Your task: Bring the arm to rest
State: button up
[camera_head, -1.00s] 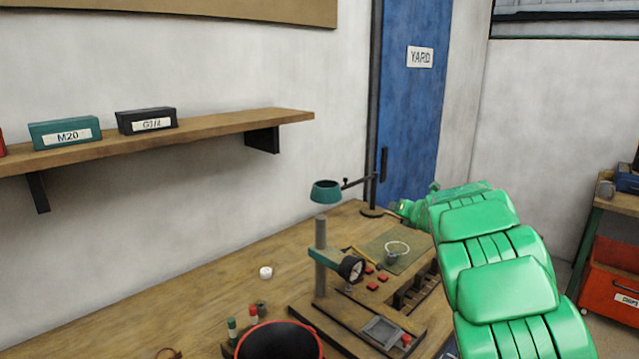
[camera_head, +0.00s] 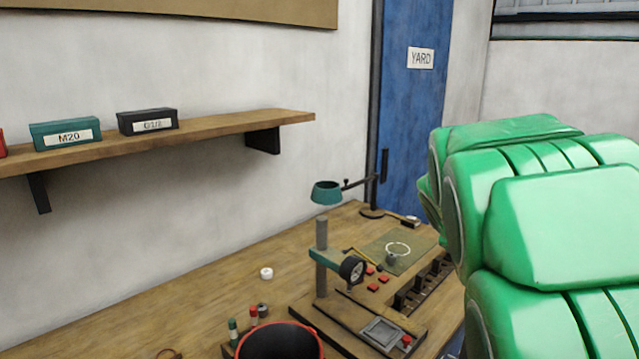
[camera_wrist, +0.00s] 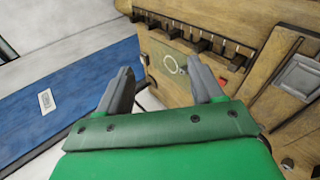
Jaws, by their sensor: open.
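My green arm fills the right side of the head view, above the right end of the workbench. My gripper is hidden there behind the arm links. In the wrist view my gripper (camera_wrist: 160,92) shows two grey fingers set wide apart, with nothing between them. Past the fingertips lie the bench's front part with a row of dark slots and the blue door (camera_wrist: 60,105). The fingers appear clear of the bench.
The workbench (camera_head: 190,300) carries a gauge stand (camera_head: 322,260), a teal lamp (camera_head: 327,192), a green mat (camera_head: 412,243) with a white ring, and a red-rimmed black bin (camera_head: 280,343). A shelf (camera_head: 220,122) holds boxes. The blue door (camera_head: 405,120) stands behind.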

jog(key=s+a+f+m+g+y, duration=0.1)
jog(key=s+a+f+m+g, duration=0.2)
jog(key=s, duration=1.1)
jog(key=s+a+f+m+g+y, duration=0.2)
jog(key=s+a, duration=0.6)
jog(key=s, duration=0.7)
jog(key=s+a+f+m+g+y, duration=0.2)
jog(key=s+a+f+m+g, duration=0.2)
jog(key=s, duration=1)
jog(key=shift+s+a+m+g, duration=0.4)
jog(key=shift+a+m, duration=0.45)
jog(key=shift+m, duration=0.25)
jog(key=shift+f, duration=0.1)
